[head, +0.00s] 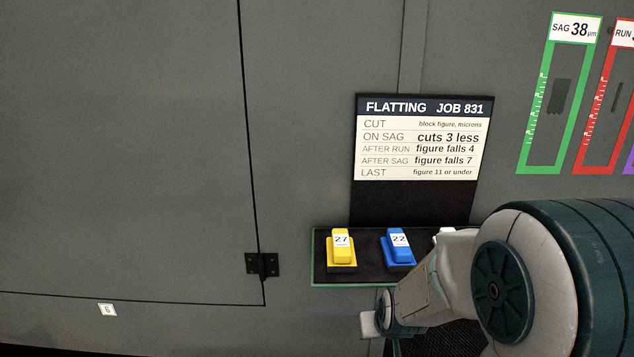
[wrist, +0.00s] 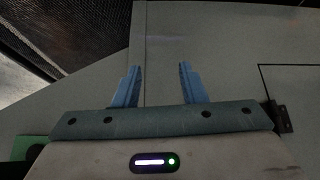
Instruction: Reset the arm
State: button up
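My gripper shows in the wrist view (wrist: 157,85) with its two blue fingers spread apart and nothing between them. Beyond the fingers is plain grey panel. In the head view my arm reaches in from the lower right, and its end is low in the picture, below the small black shelf; the fingers cannot be made out there.
A black shelf (head: 322,275) with a green edge holds a yellow block (head: 341,252) marked 27 and a blue block (head: 398,250) marked 22. A job sign (head: 423,140) hangs above. Green (head: 557,95) and red (head: 606,105) gauges are at right. A hinge (head: 262,264) sits left.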

jog(key=s+d+r+m+g+p, duration=0.1)
jog(key=s+r+g+p, duration=0.2)
jog(key=s+r, duration=1.5)
jog(key=r+p, duration=0.1)
jog(key=p, duration=0.3)
jog(key=shift+s+d+g, duration=0.2)
jog(key=shift+g, duration=0.1)
jog(key=shift+r, duration=0.1)
